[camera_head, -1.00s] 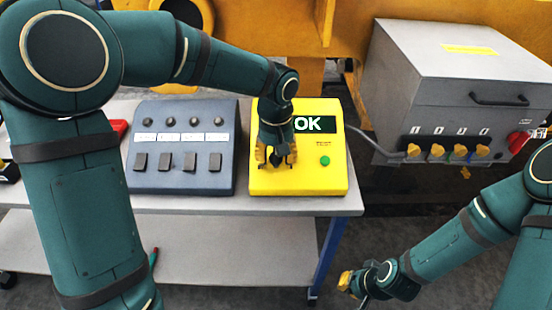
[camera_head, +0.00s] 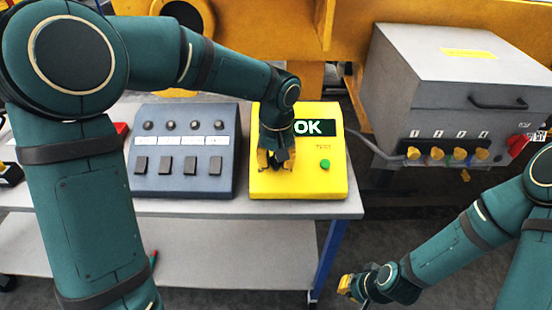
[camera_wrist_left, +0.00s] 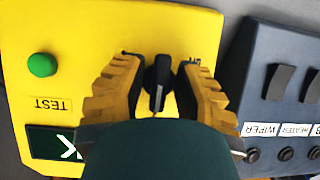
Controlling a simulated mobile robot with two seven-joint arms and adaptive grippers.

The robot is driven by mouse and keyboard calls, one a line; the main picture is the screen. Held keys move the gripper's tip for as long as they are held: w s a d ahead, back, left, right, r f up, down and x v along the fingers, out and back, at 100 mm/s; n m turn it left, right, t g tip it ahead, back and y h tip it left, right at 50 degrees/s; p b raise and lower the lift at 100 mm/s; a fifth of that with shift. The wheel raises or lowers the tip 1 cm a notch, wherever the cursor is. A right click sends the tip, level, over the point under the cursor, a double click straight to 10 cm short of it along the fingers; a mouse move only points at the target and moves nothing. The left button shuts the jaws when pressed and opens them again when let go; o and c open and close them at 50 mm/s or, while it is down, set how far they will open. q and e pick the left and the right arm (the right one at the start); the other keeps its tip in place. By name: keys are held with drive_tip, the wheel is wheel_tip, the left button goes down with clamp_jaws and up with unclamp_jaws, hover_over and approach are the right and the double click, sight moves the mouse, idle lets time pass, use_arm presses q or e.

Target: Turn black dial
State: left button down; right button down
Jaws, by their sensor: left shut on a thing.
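The black dial (camera_wrist_left: 157,80) is on the sloped face of the yellow test box (camera_head: 330,180). It sits between the two yellow fingers of my left gripper (camera_wrist_left: 157,88) in the left wrist view, its white mark showing. My left gripper (camera_head: 276,164) is shut on the dial from above in the head view, where fingers and wrist mostly hide the dial. The box has a green button (camera_head: 325,163) labelled TEST and a screen (camera_head: 317,128) reading OK. My right gripper (camera_head: 346,286) is low at the right, away from the box; its opening is unclear.
A grey-blue switch panel (camera_head: 185,180) stands left of the yellow box on the grey cart (camera_head: 200,206). A grey cabinet (camera_head: 440,80) with a handle and yellow connectors is at the right. A red item (camera_head: 120,128) lies behind the panel's left.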

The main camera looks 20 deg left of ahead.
use_arm(q)
drive_tip(key=shift+s+m+y+p, duration=0.1)
drive_tip(key=shift+m+y+p, duration=0.6)
drive_tip(key=shift+m, duration=0.5)
drive_tip(key=shift+m+y+p, duration=0.4)
drive_tip(key=shift+m+y, duration=0.2)
drive_tip(key=shift+m, duration=0.6)
drive_tip(key=shift+f+m+y, duration=0.1)
drive_tip(key=shift+m+y, duration=0.6)
drive_tip(key=shift+m, duration=0.5)
drive_tip(key=shift+a+m+t+y, duration=0.1)
drive_tip(key=shift+m+t+y, duration=0.4)
drive_tip(key=shift+m, duration=0.7)
drive_tip(key=m+y, duration=0.1)
drive_tip(key=m, duration=0.1)
drive_tip(key=shift+m+t, duration=0.3)
drive_tip(key=m+t+y, duration=0.1)
drive_tip(key=m, duration=0.2)
drive_tip(key=shift+f+t+b, duration=0.1)
drive_tip(key=shift+t+b, duration=0.2)
drive_tip(key=shift+b, duration=0.05)
drive_tip(key=m+t+b, duration=0.1)
drive_tip(key=m, duration=0.2)
drive_tip(key=m+t, duration=0.2)
drive_tip(key=m, duration=0.2)
drive_tip(key=shift+b, duration=0.4)
